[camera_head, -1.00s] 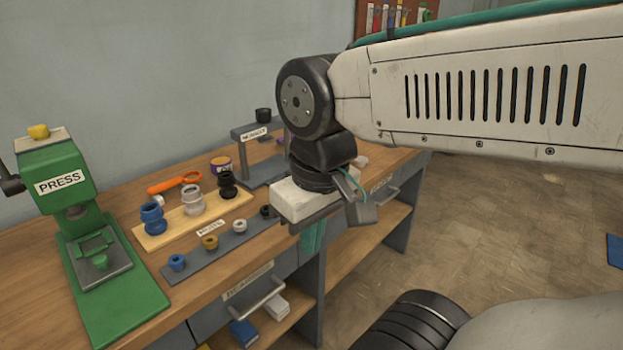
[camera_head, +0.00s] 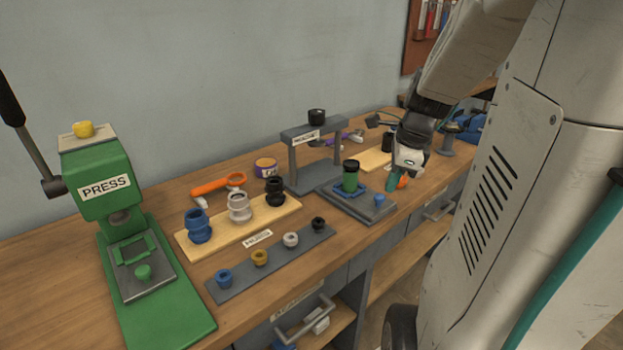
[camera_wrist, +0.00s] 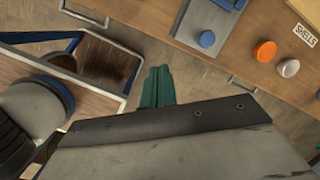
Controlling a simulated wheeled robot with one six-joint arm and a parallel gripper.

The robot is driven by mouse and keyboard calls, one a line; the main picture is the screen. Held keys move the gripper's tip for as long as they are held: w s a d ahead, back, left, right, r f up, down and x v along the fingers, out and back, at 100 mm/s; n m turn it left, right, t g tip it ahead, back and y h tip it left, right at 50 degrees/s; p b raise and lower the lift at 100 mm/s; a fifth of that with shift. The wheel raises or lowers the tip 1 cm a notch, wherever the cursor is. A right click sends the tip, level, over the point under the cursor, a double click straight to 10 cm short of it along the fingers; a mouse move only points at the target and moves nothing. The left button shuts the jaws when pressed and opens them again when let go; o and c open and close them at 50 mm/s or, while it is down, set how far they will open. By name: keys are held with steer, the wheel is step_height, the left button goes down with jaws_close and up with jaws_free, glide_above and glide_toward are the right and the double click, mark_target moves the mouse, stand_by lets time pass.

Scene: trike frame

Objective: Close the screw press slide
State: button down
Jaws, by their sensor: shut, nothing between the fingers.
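The green press (camera_head: 103,190) stands at the left end of the bench, with a long lever at its left side. Its slide (camera_head: 150,290) is a grey plate with a green knob (camera_head: 143,273) and a green square frame on top. The plate lies on the green base, reaching forward from below the ram (camera_head: 120,216). My gripper (camera_head: 392,183) is far to the right of the press, above the bench's front edge, pointing down. Its teal fingers (camera_wrist: 158,88) are together and empty in the wrist view. The press is not in the wrist view.
Between press and gripper stand a wooden board (camera_head: 246,226) with blue, white and black parts, a grey strip (camera_head: 275,262) with several small pieces, and a grey fixture (camera_head: 352,204) holding a green cylinder. A grey gantry (camera_head: 318,178) stands behind. Drawer handles protrude in front.

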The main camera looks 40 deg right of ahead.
steer(key=s+d+f+m, duration=0.3)
steer(key=d+f+m, duration=0.1)
steer(key=d+m, duration=0.4)
steer(key=shift+n, duration=0.3)
steer(key=shift+w+d+f, duration=0.1)
steer(key=shift+w+f, duration=1)
steer(key=shift+f, duration=0.4)
steer(key=shift+w+a+f, duration=0.1)
steer(key=shift+w+f, duration=1)
steer(key=shift+f, duration=0.45)
steer(key=shift+w+d+f, duration=0.1)
steer(key=shift+w+f, duration=1)
steer(key=shift+f, duration=0.4)
